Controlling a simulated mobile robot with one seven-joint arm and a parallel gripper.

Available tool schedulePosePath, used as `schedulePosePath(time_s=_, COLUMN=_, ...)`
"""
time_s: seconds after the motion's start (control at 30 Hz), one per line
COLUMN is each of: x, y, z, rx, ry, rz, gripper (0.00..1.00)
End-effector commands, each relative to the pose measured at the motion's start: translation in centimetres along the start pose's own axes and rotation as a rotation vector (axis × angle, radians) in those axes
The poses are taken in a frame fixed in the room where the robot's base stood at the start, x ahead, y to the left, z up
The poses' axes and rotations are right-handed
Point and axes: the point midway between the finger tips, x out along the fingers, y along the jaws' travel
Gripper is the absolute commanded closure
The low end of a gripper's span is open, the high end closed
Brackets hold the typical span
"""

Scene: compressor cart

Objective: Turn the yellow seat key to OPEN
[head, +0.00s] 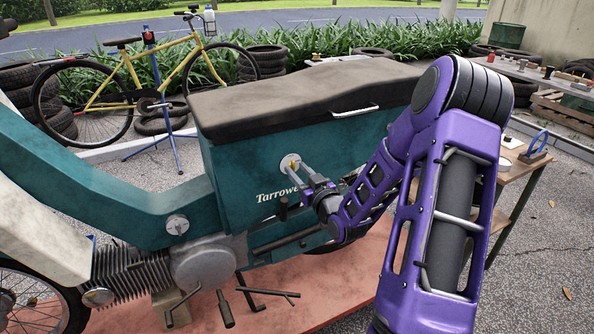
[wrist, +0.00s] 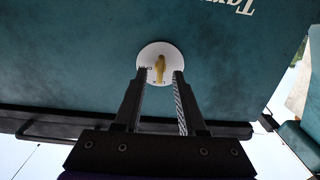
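The yellow seat key (wrist: 160,68) stands on a round white plate (wrist: 150,50) on the teal motorcycle body. In the wrist view, which is upside down, the key lies roughly upright in the picture, with small lettering at the plate's left and lower edges. The plate also shows in the head view (head: 288,161), below the seat's front part. My gripper (wrist: 159,78) is open, its fingers on either side of the key's lower end, with gaps on both sides. It also shows in the head view (head: 296,170), close to the plate. Whether the fingertips reach past the key is unclear.
The dark seat (head: 300,95) with a metal grab handle (head: 354,111) lies above the teal body (head: 235,180). A pedal and levers (head: 268,294) stick out below. A wooden bench (head: 522,170) stands at right. My purple arm covers the rear of the motorcycle.

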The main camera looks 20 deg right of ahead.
Motion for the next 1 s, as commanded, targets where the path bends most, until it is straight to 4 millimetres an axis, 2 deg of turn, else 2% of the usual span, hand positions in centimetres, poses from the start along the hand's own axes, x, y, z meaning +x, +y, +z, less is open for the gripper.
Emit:
schedulePosePath(time_s=0.13, x=0.81, y=-0.03, z=-0.02, rx=0.0, ry=0.001, rz=0.0, gripper=0.6)
schedulePosePath(time_s=0.4, x=0.87, y=-0.01, z=0.0, rx=0.0, ry=0.0, rz=0.0, gripper=0.6)
schedulePosePath(time_s=0.63, x=0.85, y=0.0, z=-0.01, rx=0.0, ry=0.0, rz=0.0, gripper=1.0)
schedulePosePath(time_s=1.0, x=0.84, y=0.0, z=0.0, rx=0.003, ry=0.0, rz=0.0, gripper=1.0)
